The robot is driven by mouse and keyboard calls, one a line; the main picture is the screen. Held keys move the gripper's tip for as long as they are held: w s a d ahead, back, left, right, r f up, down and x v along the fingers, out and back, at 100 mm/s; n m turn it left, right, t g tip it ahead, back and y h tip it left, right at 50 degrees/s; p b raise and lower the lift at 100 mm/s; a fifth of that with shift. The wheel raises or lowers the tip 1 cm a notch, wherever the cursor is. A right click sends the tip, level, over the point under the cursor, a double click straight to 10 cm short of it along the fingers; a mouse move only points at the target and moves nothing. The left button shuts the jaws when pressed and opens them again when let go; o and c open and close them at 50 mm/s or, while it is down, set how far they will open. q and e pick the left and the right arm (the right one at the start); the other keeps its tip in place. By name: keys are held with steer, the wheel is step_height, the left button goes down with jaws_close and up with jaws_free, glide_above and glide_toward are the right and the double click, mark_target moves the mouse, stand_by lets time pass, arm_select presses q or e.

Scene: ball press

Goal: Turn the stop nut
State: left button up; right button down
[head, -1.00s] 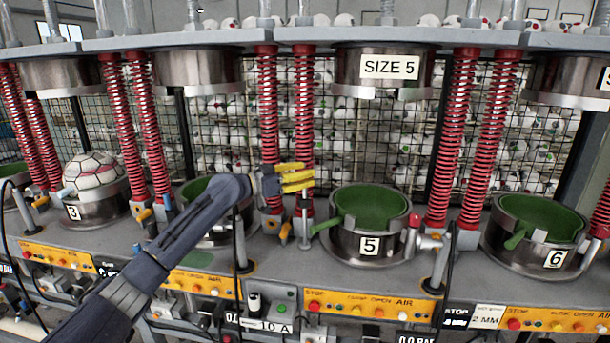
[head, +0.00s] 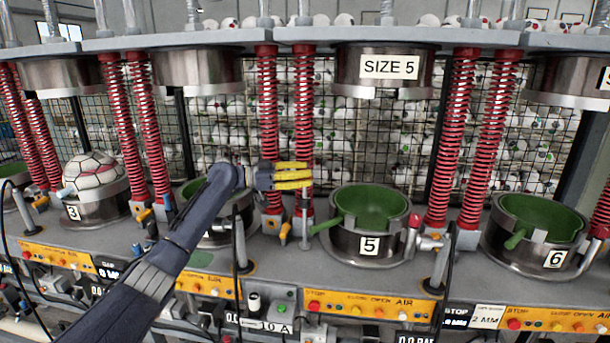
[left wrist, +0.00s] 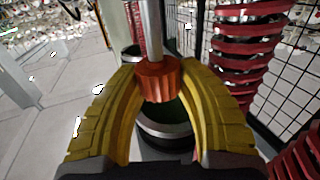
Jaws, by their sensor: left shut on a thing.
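The stop nut (left wrist: 158,80) is a ribbed orange-red collar on a grey vertical rod (left wrist: 151,30). My left gripper (head: 294,176) has yellow fingers and reaches in from the left, beside the red springs left of press 5. In the left wrist view the fingers (left wrist: 158,85) are shut on the nut, one on each side. In the head view the nut is hidden by the fingers, and the lower rod (head: 304,222) shows below them. My right gripper is in neither view.
Press 5 (head: 368,243) has an open green-lined mould to the right of the rod. Red springs (head: 268,130) stand close to the gripper. Press 3 (head: 95,208) holds a ball at left. Press 6 (head: 538,255) is at right. A button panel (head: 365,306) runs along the front.

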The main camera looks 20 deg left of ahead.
arm_select(q)
steer(key=shift+f, duration=0.1)
stand_by(0.7)
steer(key=o, duration=1.2)
steer(key=v, duration=1.2)
steer(key=shift+w+a, duration=0.1)
